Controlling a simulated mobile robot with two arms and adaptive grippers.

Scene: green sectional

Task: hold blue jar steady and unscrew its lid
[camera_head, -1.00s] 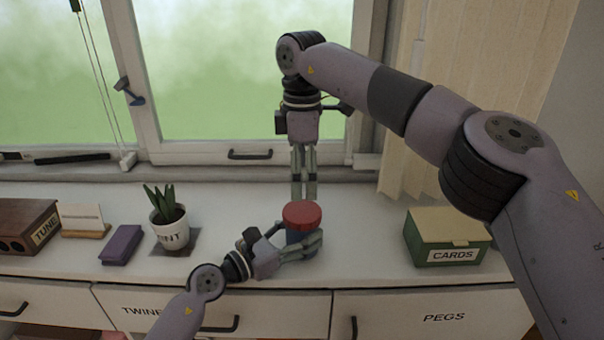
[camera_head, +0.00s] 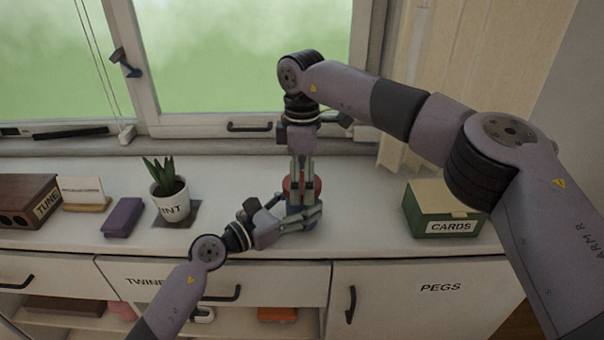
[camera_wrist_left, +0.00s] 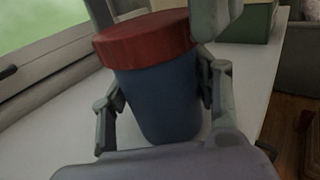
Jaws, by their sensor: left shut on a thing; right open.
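The blue jar (camera_wrist_left: 160,98) stands upright on the white counter with its red lid (camera_wrist_left: 145,41) on top. In the head view, the lid (camera_head: 318,186) is partly hidden behind my right gripper's fingers, and little of the jar's blue body (camera_head: 292,211) shows. My left gripper (camera_head: 304,218) is shut on the jar body from the left front; its fingers lie on both sides of the jar in the left wrist view. My right gripper (camera_head: 301,194) points straight down from above. It is open, with its fingers at the lid; contact cannot be told.
A green CARDS box (camera_head: 440,211) stands to the right. To the left are a potted plant (camera_head: 170,200), a purple block (camera_head: 123,217), a card on a wooden stand (camera_head: 82,193) and a brown TUNE box (camera_head: 28,202). The window sill (camera_head: 200,146) runs behind.

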